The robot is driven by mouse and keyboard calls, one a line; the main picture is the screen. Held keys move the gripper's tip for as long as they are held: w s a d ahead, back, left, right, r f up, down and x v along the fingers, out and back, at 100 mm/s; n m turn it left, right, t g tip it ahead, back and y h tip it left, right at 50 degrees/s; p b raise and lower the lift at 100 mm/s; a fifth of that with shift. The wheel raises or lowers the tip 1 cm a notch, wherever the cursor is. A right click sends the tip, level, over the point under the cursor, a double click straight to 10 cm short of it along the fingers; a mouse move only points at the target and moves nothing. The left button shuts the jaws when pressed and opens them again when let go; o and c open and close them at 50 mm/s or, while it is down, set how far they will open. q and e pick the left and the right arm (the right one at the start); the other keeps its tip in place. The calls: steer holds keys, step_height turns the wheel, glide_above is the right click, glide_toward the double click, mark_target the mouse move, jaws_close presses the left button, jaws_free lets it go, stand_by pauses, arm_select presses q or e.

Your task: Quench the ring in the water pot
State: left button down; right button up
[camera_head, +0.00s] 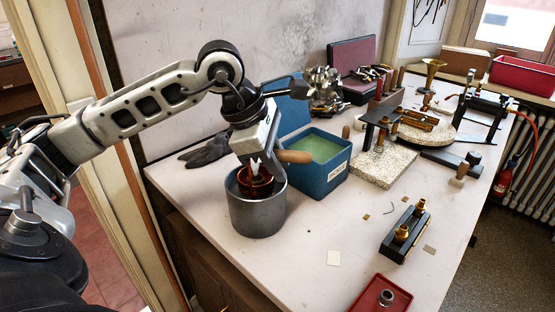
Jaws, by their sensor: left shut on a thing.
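The grey metal water pot (257,215) stands on the pale bench at centre left. My left gripper (257,171) points down into its mouth, with its fingers at about rim height. It is shut on the reddish-brown copper ring (259,188), which sits inside the pot's opening, partly hidden by the near rim. The water surface is not visible, so I cannot tell how deep the ring is in it. My right gripper is not in view.
A blue tub of green liquid (320,149) stands just right of the pot, and a wooden handle (294,156) sticks out between them. A dark glove (205,153) lies behind. A black block with brass fittings (406,236) and a red tray (365,299) stand right. The front middle is mostly clear.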

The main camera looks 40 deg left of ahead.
mark_target(277, 195)
arm_select(q)
step_height(277, 195, down, 4)
steer(key=b, duration=0.3)
steer(key=shift+r, duration=0.15)
steer(key=shift+f+b, duration=0.35)
steer(key=shift+f, duration=0.05)
steer(key=shift+s+f, duration=0.15)
steer(key=shift+f, duration=0.2)
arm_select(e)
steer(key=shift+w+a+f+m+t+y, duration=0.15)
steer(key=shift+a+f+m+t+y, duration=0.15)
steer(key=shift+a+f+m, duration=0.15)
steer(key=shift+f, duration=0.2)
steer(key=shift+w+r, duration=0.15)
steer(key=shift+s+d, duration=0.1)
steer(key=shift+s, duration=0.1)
arm_select(q)
steer(key=shift+r+p, duration=0.55)
steer(key=shift+r, duration=0.25)
steer(key=shift+w+r+p, duration=0.2)
steer(key=shift+r+p, duration=1.55)
steer(key=shift+r, duration=0.6)
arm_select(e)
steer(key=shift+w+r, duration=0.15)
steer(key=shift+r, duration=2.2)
